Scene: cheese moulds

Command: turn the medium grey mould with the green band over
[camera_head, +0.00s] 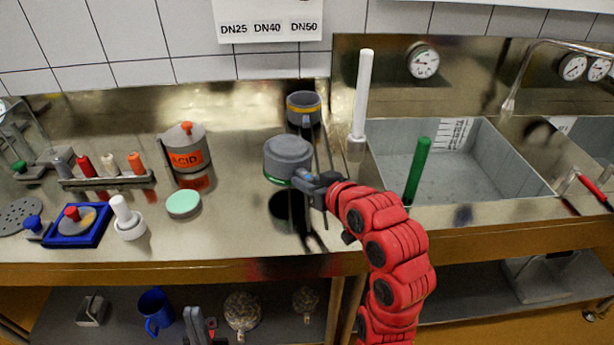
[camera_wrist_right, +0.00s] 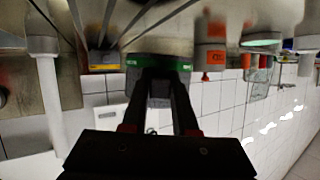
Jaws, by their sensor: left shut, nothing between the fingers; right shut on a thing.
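The grey mould with the green band (camera_head: 288,152) is in the head view, left of the sink. Its closed grey face points up and the green band runs around its lower edge. It seems to hang above the counter, with a dark patch below it. My right gripper (camera_head: 308,181) is shut on its near right side. In the right wrist view, the green band (camera_wrist_right: 160,62) shows at the fingertips, and the picture there is upside down. My left gripper (camera_head: 198,326) is low at the bottom edge, in front of the counter, shut and empty.
A grey mould with a yellow band (camera_head: 303,108) stands behind, open side up. A white rod (camera_head: 361,95) and the sink (camera_head: 480,165) are to the right. An acid can (camera_head: 186,150) and a mint disc (camera_head: 184,204) stand left. The counter front between disc and sink is clear.

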